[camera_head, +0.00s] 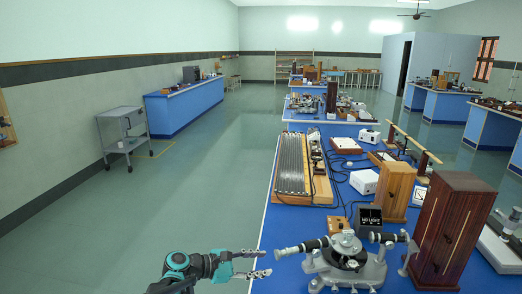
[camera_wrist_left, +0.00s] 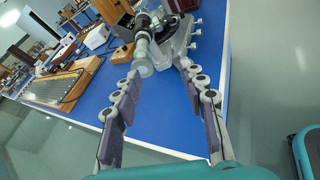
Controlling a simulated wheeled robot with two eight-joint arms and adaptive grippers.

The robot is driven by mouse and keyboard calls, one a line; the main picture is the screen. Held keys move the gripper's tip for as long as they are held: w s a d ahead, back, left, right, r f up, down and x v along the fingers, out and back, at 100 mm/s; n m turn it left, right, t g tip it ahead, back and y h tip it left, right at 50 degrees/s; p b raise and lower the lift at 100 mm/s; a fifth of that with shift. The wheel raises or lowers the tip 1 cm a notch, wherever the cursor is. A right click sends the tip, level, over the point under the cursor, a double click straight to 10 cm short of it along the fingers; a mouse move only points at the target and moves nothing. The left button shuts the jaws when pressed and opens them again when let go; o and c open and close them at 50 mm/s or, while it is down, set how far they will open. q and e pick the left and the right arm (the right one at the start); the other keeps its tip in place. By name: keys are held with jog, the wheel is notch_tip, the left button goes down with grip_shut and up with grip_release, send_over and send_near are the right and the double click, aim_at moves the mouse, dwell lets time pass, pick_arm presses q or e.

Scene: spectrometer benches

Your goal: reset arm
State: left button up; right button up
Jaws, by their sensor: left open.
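My left gripper (camera_head: 262,264) comes in at the bottom of the head view, with its fingers pointing right. It is open, with nothing between its fingers. In the left wrist view the two fingers (camera_wrist_left: 160,85) are spread apart. The spectrometer (camera_head: 345,262), a grey metal instrument with black tubes, stands on the blue bench (camera_head: 262,240) just right of the gripper. It also shows beyond the fingertips in the left wrist view (camera_wrist_left: 178,38). One of its tubes points towards the gripper. My right gripper is not in view.
A tall dark wooden box (camera_head: 452,230) stands right of the spectrometer. Behind it are a small black box (camera_head: 368,217), a lighter wooden box (camera_head: 396,190) and a long wire board (camera_head: 291,165). A grey trolley (camera_head: 124,135) stands by the left wall. The floor (camera_head: 190,200) left of the bench is clear.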

pick_arm(q)
jog(key=s+a+f+m+t+y, duration=0.1)
jog(key=s+a+m+y, duration=0.5)
jog(key=s, duration=0.7)
jog(key=s+a+f+m+y, duration=0.1)
jog(key=s+a+m+y, duration=0.6)
jog(key=s+a+m, duration=0.4)
jog(key=shift+s+a+f+m+t+y, duration=0.15)
jog(key=shift+s+f+m+t+y, duration=0.2)
jog(key=shift+s+m, duration=0.8)
